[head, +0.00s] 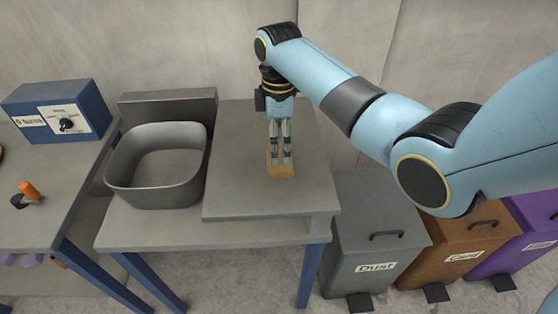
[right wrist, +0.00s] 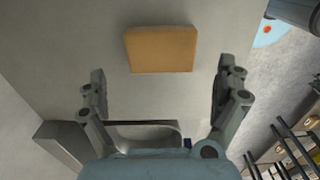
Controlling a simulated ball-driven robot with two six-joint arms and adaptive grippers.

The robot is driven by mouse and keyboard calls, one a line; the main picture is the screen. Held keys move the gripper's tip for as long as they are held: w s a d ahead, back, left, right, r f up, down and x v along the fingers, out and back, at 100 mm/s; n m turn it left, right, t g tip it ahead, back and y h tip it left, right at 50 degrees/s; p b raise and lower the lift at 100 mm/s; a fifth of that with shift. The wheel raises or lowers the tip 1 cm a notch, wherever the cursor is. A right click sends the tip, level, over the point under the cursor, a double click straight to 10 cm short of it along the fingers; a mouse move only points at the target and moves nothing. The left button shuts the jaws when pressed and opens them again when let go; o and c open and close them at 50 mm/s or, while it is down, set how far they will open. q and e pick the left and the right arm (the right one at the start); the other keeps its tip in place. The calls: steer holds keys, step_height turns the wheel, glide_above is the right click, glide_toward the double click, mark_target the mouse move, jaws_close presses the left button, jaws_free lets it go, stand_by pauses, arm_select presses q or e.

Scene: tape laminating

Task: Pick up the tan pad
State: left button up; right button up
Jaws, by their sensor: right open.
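The tan pad (head: 281,172) is a small flat block lying on the raised grey worktop (head: 235,192). In the right wrist view the pad (right wrist: 160,50) is at the top middle, its whole face clear of the fingers. My right gripper (head: 280,161) points down over the pad in the head view and hides part of it. In the right wrist view my right gripper (right wrist: 161,82) is open and empty, with the pad beyond the gap between its fingertips. The height left between fingertips and pad is hard to tell. My left gripper is not in view.
A grey basin (head: 156,188) stands left of the raised worktop. A blue box with a dial (head: 60,112) and an orange-handled tool (head: 28,191) are on the left bench. A grey Dust bin (head: 372,240), a brown bin (head: 462,240) and a purple bin (head: 530,225) stand right.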

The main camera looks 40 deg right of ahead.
mark_target(280, 157)
step_height(280, 157, down, 5)
steer(key=shift+s+r, duration=0.1)
steer(key=shift+r, duration=0.05)
steer(key=shift+c, duration=0.4)
steer(key=c, duration=0.9)
